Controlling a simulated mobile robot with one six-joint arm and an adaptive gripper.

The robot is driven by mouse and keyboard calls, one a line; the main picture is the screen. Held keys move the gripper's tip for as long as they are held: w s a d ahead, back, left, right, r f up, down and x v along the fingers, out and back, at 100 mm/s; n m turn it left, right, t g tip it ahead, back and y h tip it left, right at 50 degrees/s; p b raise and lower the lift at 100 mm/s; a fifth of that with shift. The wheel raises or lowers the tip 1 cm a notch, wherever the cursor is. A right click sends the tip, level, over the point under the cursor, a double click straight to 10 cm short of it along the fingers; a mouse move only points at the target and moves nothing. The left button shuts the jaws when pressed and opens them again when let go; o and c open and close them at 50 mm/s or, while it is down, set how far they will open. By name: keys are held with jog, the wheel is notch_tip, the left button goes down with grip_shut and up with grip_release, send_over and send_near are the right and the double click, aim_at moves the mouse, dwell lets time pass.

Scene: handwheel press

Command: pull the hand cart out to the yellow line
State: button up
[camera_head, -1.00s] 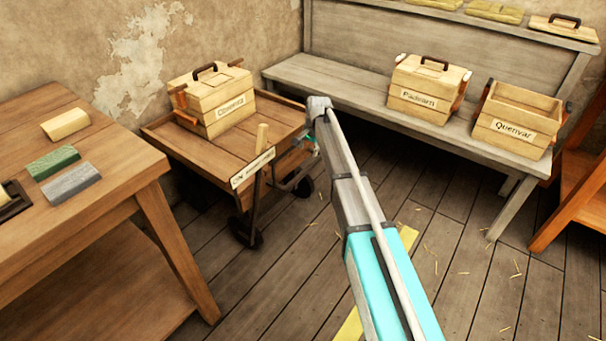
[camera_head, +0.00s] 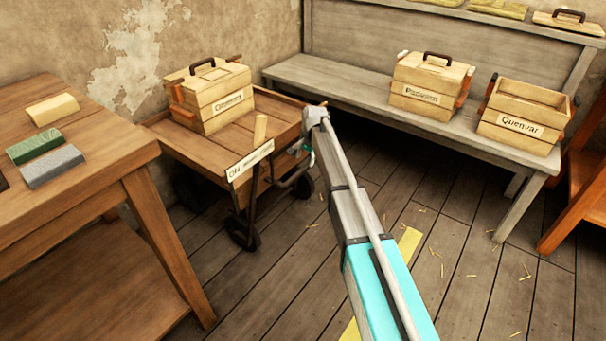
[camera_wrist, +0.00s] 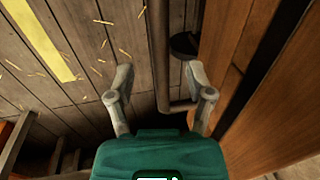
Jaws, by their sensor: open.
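The wooden hand cart (camera_head: 180,147) stands by the wall between the workbench and the grey bench. A label plate is on its front edge, and its dark metal handle (camera_head: 293,182) is at the front right. In the wrist view the handle bar (camera_wrist: 164,45) runs between the fingers of my gripper (camera_wrist: 160,82), which are open on either side of it. I cannot tell whether either finger touches it. In the head view my gripper (camera_head: 303,148) is at the cart's right front, partly hidden by my arm. The yellow line (camera_head: 409,243) lies on the floor, partly behind my arm; it also shows in the wrist view (camera_wrist: 38,38).
A labelled crate (camera_head: 212,98) rides on the cart. A workbench (camera_head: 110,150) with several blocks stands close on the left. The grey bench (camera_head: 330,80) holds two crates on the right. An orange wooden stand (camera_head: 575,205) is at far right. The floor before the cart is clear.

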aim_at(303, 169)
jog(key=shift+w+a+f+b, duration=0.1)
jog(key=shift+a+f+b, duration=0.05)
jog(key=shift+f+b, duration=0.75)
jog(key=shift+w+a+f+b, duration=0.1)
jog(key=shift+a+f+b, duration=0.1)
jog(key=shift+f+b, duration=0.7)
jog(key=shift+w+a+f+b, duration=0.1)
jog(key=shift+a+f+b, duration=0.05)
jog(key=shift+f+b, duration=0.75)
jog(key=shift+f, duration=0.15)
jog(key=shift+c, duration=0.3)
grip_shut()
